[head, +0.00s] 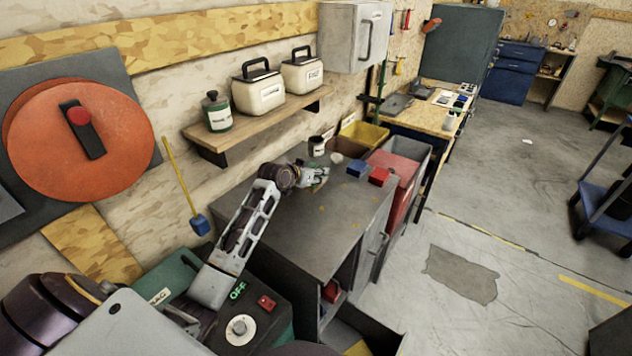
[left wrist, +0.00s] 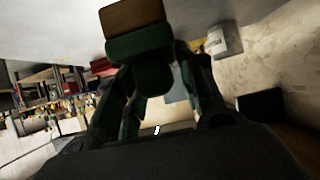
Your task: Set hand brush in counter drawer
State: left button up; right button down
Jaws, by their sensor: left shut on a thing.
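My left gripper (head: 314,176) is over the far part of the dark grey counter (head: 300,215). It is shut on the hand brush, whose green body (left wrist: 140,45) and tan bristle block (left wrist: 130,14) stick out beyond the fingers in the left wrist view. In the head view the brush is small and mostly hidden by the gripper; I cannot tell whether it touches the counter top. An open dark drawer (head: 392,343) sticks out low at the counter's front, with something yellow inside, cut by the bottom edge. My right gripper is not in view.
Yellow (head: 364,133) and red bins (head: 398,172) lie beyond. A wall shelf (head: 255,122) holds canisters. The floor at right is largely clear.

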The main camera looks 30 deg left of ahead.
pick_arm(q)
jog(key=shift+f, duration=1.8)
jog(key=shift+f, duration=0.15)
jog(key=o, duration=1.1)
jog(key=shift+v, duration=6.1)
